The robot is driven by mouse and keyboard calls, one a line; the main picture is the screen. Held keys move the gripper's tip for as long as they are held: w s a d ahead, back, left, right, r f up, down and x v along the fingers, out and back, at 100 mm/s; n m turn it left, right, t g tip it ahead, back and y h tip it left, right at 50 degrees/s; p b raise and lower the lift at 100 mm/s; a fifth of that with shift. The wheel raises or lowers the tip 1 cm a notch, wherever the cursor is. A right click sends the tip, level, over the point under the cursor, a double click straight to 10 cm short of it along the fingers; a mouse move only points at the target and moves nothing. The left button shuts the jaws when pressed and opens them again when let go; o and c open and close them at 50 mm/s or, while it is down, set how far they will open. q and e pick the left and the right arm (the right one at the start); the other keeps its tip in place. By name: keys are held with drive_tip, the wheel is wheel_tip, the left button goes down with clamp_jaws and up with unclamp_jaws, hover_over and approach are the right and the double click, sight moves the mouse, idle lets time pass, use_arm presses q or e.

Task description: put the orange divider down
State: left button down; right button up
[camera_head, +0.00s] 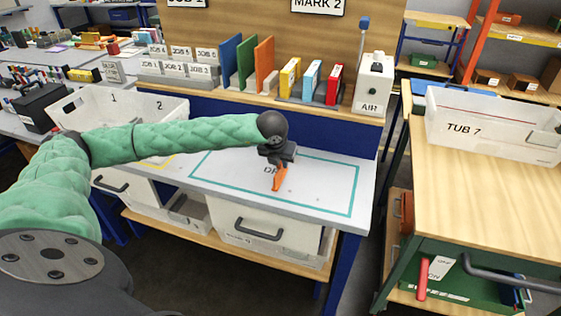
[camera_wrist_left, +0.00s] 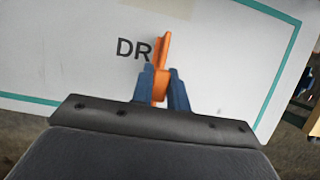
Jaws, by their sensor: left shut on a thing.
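The orange divider (camera_head: 279,179) is held by my left gripper (camera_head: 277,164) over the white worktop, inside a teal outlined area (camera_head: 328,204) with lettering that begins "DR". In the left wrist view the orange divider (camera_wrist_left: 162,55) stands between the two blue fingers of my left gripper (camera_wrist_left: 161,88), which is shut on it. The divider hides part of the lettering. I cannot tell whether its lower end touches the surface. My right gripper is in neither view.
A shelf behind holds blue, green and orange upright boards (camera_head: 265,62), several coloured boxes (camera_head: 312,80) and an AIR box (camera_head: 374,84). Numbered bins (camera_head: 170,108) stand left. A wooden bench (camera_head: 490,205) with TUB 7 (camera_head: 470,130) stands right. The outlined area is otherwise clear.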

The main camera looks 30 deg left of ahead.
use_arm(q)
drive_tip(key=shift+f, duration=0.1)
drive_tip(key=c, duration=1.4)
unclamp_jaws()
drive_tip(key=shift+o, duration=0.2)
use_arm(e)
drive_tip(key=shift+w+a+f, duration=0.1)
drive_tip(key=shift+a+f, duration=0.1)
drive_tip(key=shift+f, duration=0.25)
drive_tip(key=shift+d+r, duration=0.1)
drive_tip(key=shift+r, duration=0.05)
